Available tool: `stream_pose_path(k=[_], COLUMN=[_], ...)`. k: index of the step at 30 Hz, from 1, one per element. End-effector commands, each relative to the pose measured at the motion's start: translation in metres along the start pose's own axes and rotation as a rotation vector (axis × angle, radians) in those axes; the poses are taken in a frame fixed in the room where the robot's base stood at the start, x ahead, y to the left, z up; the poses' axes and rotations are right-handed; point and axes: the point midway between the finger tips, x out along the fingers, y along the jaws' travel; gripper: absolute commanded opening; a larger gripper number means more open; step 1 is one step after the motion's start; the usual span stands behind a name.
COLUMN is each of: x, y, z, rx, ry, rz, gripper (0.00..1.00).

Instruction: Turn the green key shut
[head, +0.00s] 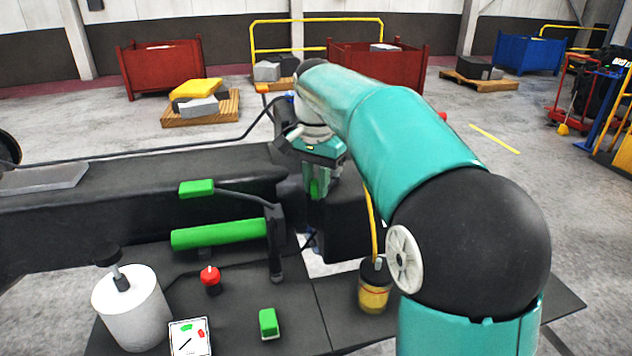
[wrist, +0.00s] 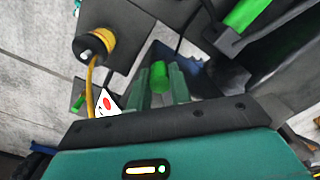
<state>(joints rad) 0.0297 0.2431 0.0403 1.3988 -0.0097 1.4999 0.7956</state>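A small green grip (wrist: 160,75), apparently the key, shows between the two grey-green fingers of my gripper (wrist: 161,82) in the wrist view. The fingers lie close on both sides of it; whether they press on it I cannot tell. In the head view my gripper (head: 319,184) points down at the dark housing, right of the machine's black beam, with a strip of green (head: 317,189) at its fingers. The part below the grip is hidden, so its turn angle is unclear.
A green-ended lever (head: 197,188) and green cylinder (head: 218,234) lie left of my gripper. A red knob (head: 210,280), green block (head: 268,323), white canister (head: 132,308) and card (head: 189,338) are nearer. A yellow-banded pot (head: 374,290) with a yellow hose stands right.

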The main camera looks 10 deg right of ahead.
Motion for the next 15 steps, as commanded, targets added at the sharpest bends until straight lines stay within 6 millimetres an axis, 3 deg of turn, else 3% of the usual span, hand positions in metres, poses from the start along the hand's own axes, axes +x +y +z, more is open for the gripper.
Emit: stream_pose_path(k=[1, 3, 15], x=[-0.0002, -0.0003, -0.0010], y=[0.0000, 0.0000, 0.0036], z=[0.0000, 0.0001, 0.0000], rx=[0.000, 0.000, -0.036], ry=[0.000, 0.000, 0.001], rz=[0.000, 0.000, -0.001], gripper=[0.09, 0.00, 0.00])
